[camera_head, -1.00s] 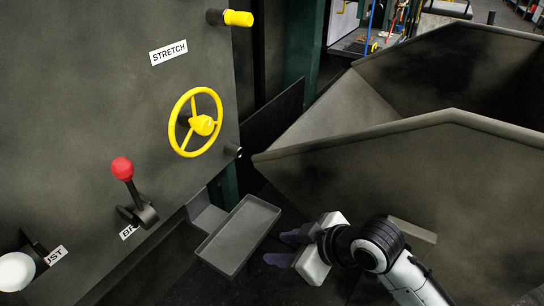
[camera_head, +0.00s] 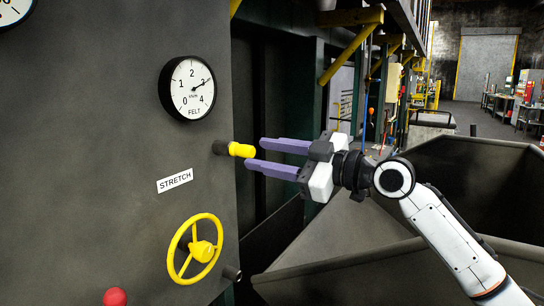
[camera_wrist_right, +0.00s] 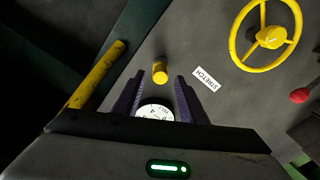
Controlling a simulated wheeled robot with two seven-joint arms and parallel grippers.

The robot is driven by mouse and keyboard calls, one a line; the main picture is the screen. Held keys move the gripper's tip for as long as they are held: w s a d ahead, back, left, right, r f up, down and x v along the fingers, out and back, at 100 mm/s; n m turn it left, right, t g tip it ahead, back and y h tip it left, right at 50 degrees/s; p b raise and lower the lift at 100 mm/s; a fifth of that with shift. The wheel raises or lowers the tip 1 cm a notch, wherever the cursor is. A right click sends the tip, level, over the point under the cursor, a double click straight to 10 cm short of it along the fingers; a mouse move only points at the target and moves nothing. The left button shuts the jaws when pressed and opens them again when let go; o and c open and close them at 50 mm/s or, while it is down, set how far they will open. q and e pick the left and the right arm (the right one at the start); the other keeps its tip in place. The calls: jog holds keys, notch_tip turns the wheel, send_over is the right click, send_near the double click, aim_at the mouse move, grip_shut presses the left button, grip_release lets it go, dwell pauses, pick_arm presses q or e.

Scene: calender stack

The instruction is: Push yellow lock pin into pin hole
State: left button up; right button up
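The yellow lock pin (camera_head: 241,150) sticks out of the dark panel (camera_head: 110,130) on a dark collar (camera_head: 220,147), above the STRETCH label. The pin hole itself is hidden behind the collar. My right gripper (camera_head: 253,153) is open, its two purple fingers pointing left at the pin's yellow end. In the right wrist view the pin (camera_wrist_right: 160,72) shows just ahead of and between the open fingertips (camera_wrist_right: 157,85). The fingers appear not to hold the pin; whether they touch it I cannot tell. My left gripper is out of view.
A yellow handwheel (camera_head: 195,248) is below the pin, and a red knob (camera_head: 115,297) is lower left. A FELT gauge (camera_head: 188,88) is above. A dark sloped bin (camera_head: 340,245) stands below my right arm. A yellow bar (camera_wrist_right: 96,75) shows in the wrist view.

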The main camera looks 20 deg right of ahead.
aim_at(253, 152)
jog(key=shift+p+x, duration=0.8)
jog(key=shift+x, duration=2.1)
grip_shut()
